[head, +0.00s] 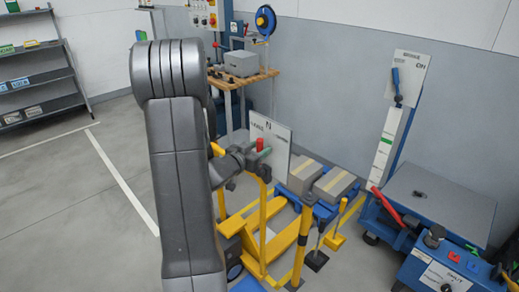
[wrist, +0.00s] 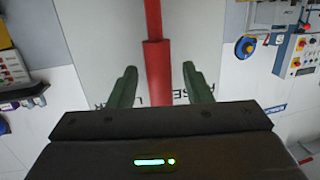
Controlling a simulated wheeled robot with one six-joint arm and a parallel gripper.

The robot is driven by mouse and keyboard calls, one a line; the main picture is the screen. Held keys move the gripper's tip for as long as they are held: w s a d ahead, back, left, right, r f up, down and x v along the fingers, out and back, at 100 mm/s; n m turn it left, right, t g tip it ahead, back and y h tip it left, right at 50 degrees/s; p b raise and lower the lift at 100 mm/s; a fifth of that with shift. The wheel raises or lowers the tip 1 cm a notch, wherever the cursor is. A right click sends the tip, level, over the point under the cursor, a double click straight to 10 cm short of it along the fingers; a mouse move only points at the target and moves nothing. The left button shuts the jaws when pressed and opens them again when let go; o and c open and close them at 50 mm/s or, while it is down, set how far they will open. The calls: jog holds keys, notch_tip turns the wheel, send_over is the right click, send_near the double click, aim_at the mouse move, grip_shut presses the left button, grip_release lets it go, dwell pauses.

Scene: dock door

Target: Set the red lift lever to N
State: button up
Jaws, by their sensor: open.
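The red lift lever (wrist: 156,72) runs down the middle of the wrist view, a thin rod above with a thicker red grip below. In the head view its red grip (head: 260,144) shows small in front of a white label plate (head: 281,154) with an N at the top. My gripper (wrist: 160,78) is open, one green finger on each side of the lever, with gaps on both sides. Whether the fingertips reach past the lever in depth I cannot tell. The plate's lettering is partly hidden by the fingers, so the lever's setting is unclear.
Yellow frame bars (head: 300,245) stand below the plate. Cardboard boxes (head: 335,183) rest on a blue pallet to its right. A BRAKE panel (head: 408,72) with a blue handle and a lift table (head: 440,200) stand farther right. Open floor (head: 75,220) lies left.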

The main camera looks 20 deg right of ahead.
jog(key=v, duration=1.3)
jog(key=shift+b, duration=0.35)
jog(key=shift+d, duration=0.1)
jog(key=x, duration=1.3)
jog(key=shift+w+d+f+p, duration=0.1)
jog(key=shift+w+d+p, duration=0.2)
jog(key=shift+p, duration=0.1)
jog(key=shift+s, duration=0.1)
